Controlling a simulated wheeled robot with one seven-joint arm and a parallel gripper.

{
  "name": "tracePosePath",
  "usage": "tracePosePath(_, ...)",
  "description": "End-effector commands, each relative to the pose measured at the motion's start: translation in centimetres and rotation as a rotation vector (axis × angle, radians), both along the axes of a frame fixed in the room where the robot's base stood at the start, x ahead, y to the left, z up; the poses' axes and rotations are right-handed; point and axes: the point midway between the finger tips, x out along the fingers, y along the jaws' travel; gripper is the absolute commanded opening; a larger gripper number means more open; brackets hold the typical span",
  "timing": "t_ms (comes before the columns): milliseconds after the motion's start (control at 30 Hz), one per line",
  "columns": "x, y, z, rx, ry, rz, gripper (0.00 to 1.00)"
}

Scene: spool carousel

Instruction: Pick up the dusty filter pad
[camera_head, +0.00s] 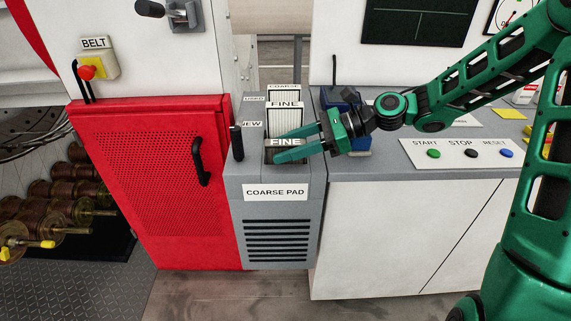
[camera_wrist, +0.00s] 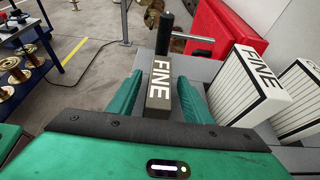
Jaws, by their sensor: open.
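The dusty filter pad (camera_wrist: 159,92) is a brownish-grey block with a FINE label on its top edge. In the wrist view it stands between the two green fingers of my gripper (camera_wrist: 160,80), one on each side. The jaws are open, and I cannot tell whether either finger touches the pad. In the head view the pad (camera_head: 286,143) shows only its label between the fingers of my gripper (camera_head: 279,146), at the front slot of the grey filter cabinet (camera_head: 276,225). Its lower part is hidden.
A cleaner white FINE pad (camera_head: 285,117) stands just behind, with a COARSE pad (camera_head: 284,88) behind that. A black handle (camera_head: 237,142) rises on the cabinet's left. A red perforated door (camera_head: 150,180) is left; a counter with START, STOP and RESET buttons (camera_head: 465,153) is right.

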Motion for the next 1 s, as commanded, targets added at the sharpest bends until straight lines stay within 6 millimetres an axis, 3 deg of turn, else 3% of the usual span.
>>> tracePosePath(233, 0.0, 0.4, -0.2, 0.000, 0.001, -0.001, 0.45)
tracePosePath(433, 0.0, 0.3, -0.2, 0.000, 0.001, -0.001, 0.00)
tracePosePath(767, 0.0, 0.3, 0.0, 0.000, 0.000, -0.001, 0.00)
tracePosePath(1000, 0.1, 0.3, 1.6, 0.000, -0.003, -0.002, 0.00)
